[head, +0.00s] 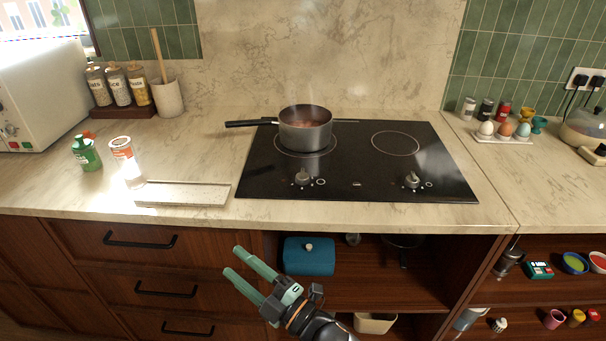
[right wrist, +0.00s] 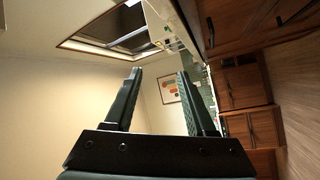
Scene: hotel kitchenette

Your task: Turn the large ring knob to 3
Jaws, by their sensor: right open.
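Two knobs stand on the black cooktop (head: 350,179) in the head view. The left knob (head: 303,176) has a larger ring mark beside it and sits in front of the pot's zone. The right knob (head: 411,179) has a smaller ring mark beside it and sits in front of the empty zone. The dial marks are too small to read. My right gripper (head: 245,266) is open and empty, low in front of the drawers and apart from both knobs. The right wrist view shows its two spread fingers (right wrist: 160,100) with nothing between them. My left gripper is not in view.
A pot (head: 305,129) with reddish contents stands on the left zone, its handle pointing left. Below is an open shelf with a teal box (head: 309,256).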

